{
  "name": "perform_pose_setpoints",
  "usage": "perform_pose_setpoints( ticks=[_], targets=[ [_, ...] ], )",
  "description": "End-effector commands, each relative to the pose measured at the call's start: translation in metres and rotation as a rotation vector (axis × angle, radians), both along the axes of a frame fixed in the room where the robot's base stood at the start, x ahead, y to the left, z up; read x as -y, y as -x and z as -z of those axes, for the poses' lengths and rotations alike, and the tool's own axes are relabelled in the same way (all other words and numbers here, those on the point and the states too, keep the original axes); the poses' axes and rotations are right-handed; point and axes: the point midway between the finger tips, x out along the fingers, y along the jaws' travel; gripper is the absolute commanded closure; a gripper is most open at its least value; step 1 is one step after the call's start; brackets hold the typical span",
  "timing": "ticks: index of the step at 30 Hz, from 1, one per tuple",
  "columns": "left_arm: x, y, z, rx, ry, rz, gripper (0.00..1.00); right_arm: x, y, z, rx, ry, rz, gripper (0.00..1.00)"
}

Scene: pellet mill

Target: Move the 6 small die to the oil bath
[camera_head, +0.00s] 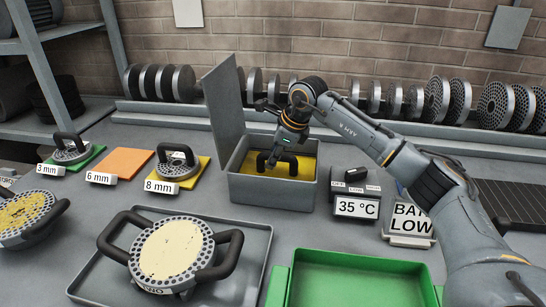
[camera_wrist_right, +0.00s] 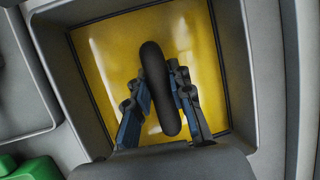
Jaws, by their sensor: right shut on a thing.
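The oil bath (camera_head: 270,194) is a grey open box with yellow oil in it and its lid (camera_head: 224,98) standing up at the left. My right gripper (camera_head: 272,158) reaches down into the box. It is shut on a black handle, which the wrist view shows upright between the two fingers (camera_wrist_right: 161,82). The handle (camera_wrist_right: 157,103) is over the yellow oil; the die's disc below it cannot be made out. The orange 6 mm mat (camera_head: 122,162) is bare. My left gripper is not in view.
Small dies with handles sit on the green 3 mm mat (camera_head: 86,163) and the yellow 8 mm mat (camera_head: 193,186). A large two-handled die (camera_head: 170,252) lies in a grey tray. A green tray (camera_head: 360,280) is empty. A 35 °C control box (camera_head: 357,200) stands right of the bath.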

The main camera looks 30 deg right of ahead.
Motion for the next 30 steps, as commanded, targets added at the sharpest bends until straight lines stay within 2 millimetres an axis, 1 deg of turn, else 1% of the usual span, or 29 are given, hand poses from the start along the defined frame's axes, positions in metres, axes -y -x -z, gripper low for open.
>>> perform_pose_setpoints(
  ticks=[1, 16, 17, 18, 20, 21, 27, 28, 29, 30],
  targets=[
    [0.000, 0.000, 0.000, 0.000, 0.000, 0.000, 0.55, 0.000, -0.001, -0.004, 0.008, -0.003, 0.000, 1.00],
    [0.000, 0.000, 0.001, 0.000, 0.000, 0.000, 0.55, 0.000, -0.001, -0.001, 0.008, -0.003, 0.000, 1.00],
    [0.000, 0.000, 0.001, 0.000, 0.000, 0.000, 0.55, 0.000, -0.001, -0.001, 0.008, -0.003, 0.000, 0.75],
    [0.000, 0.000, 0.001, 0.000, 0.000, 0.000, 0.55, 0.000, -0.001, -0.001, 0.008, -0.003, 0.000, 0.67],
    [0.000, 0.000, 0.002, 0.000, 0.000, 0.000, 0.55, 0.000, -0.001, 0.000, 0.006, -0.002, 0.000, 0.55],
    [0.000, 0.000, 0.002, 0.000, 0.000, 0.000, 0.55, 0.000, -0.001, 0.000, 0.006, -0.002, 0.000, 0.53],
    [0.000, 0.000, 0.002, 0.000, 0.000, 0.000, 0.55, 0.000, 0.000, 0.002, 0.003, -0.001, 0.000, 0.53],
    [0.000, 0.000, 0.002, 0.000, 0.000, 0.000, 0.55, 0.000, 0.001, 0.006, -0.006, 0.002, 0.000, 0.46],
    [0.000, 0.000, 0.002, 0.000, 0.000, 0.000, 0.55, 0.000, 0.001, 0.006, -0.006, 0.002, 0.000, 0.40],
    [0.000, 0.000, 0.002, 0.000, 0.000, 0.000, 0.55, 0.000, 0.001, 0.006, -0.005, 0.001, 0.001, 0.32]
  ],
)
